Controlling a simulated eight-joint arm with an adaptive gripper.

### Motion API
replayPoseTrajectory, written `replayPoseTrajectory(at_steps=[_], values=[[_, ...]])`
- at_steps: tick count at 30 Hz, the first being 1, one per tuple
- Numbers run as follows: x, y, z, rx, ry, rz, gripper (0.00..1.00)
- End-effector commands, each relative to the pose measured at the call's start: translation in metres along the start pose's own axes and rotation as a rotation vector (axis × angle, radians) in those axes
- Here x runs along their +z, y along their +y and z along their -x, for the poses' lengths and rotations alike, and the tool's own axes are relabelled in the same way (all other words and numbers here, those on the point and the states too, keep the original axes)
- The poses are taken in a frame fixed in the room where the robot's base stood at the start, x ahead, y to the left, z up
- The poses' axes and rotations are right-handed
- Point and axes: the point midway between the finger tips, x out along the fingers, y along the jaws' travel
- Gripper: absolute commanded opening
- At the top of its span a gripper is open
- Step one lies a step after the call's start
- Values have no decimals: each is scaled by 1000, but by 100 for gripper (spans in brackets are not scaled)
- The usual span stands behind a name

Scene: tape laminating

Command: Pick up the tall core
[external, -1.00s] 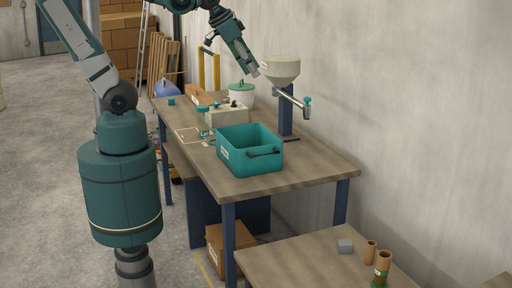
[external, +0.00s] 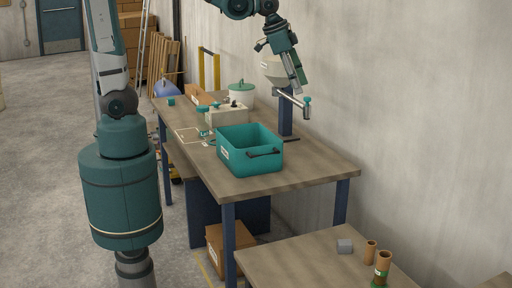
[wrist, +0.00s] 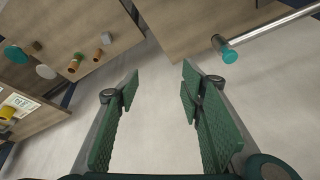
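Two brown cardboard cores stand on the near table in the external view. The one nearer the camera (external: 384,259) looks taller, with green at its lower part; the other (external: 370,252) looks shorter. In the wrist view the core with green beside it (wrist: 75,62) and the other core (wrist: 98,55) show at upper left. My gripper (external: 300,86) is high above the back table, well away from both cores. In the wrist view my gripper (wrist: 157,84) has its green fingers wide apart with nothing between them.
A grey block (external: 345,246) lies left of the cores. A teal bin (external: 235,156) stands on the back table (external: 310,172). A funnel stand with a metal arm (external: 292,101) is just below my gripper. The near table's left part (external: 290,262) is clear.

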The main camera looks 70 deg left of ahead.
Motion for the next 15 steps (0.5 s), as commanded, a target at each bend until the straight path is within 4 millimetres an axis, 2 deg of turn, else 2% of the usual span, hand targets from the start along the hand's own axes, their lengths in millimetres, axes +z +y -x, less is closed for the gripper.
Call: replayPoseTrajectory(at_steps=[3,15], values=[[-17,9,-18,13,-16,-40,39],[-65,43,-79,54,-67,-177,39]])
